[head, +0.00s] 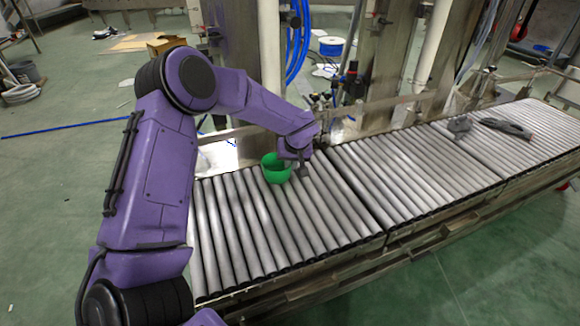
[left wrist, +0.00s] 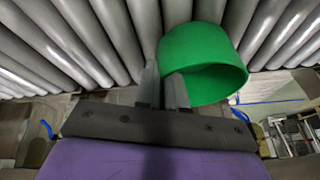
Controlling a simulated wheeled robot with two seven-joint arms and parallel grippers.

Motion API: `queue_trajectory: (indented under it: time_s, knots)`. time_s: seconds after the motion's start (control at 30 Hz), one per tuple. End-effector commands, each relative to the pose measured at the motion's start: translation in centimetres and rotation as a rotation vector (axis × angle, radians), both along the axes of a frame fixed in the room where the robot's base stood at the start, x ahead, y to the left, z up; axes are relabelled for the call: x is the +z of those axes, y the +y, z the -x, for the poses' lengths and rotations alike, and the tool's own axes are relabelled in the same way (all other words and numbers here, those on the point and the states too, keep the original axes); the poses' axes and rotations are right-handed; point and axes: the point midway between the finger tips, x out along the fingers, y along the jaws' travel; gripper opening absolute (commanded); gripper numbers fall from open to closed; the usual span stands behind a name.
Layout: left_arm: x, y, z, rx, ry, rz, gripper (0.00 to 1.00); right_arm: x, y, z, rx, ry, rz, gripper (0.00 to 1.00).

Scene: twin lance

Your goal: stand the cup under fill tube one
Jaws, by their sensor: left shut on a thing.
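I cannot tell whether the cup's base touches the rollers. Two pale vertical tubes stand behind the conveyor, a left one (head: 269,55) and a right one (head: 433,45); no label shows which is tube one. My right gripper is not in view.
The roller conveyor (head: 375,175) runs to the right and is bare in its middle. A grey part (head: 459,125) and a dark tool (head: 507,128) lie toward its right end. A metal rail (head: 390,104) and posts stand along its back edge.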

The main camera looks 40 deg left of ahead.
Motion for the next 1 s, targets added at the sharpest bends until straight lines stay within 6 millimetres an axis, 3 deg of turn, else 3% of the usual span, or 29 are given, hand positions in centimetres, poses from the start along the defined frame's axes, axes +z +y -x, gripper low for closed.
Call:
queue_trajectory:
  time_s: [0.17, 0.2, 0.27, 0.57, 1.0]
  knots:
    - [-0.1, 0.0, 0.0, 0.000, 0.001, 0.000, 0.00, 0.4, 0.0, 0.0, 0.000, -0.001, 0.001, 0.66]
    - [-0.2, 0.0, 0.0, 0.000, 0.001, 0.000, 0.19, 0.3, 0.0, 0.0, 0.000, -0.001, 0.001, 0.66]
    - [-0.2, 0.0, 0.0, 0.000, 0.001, -0.001, 0.35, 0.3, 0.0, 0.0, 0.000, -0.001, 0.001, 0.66]
    - [0.0, 0.0, 0.0, 0.000, -0.001, -0.001, 0.35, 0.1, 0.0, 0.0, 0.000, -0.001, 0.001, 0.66]
    - [9.5, -3.3, 1.7, -0.001, -0.001, 0.001, 0.35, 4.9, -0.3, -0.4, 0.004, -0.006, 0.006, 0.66]
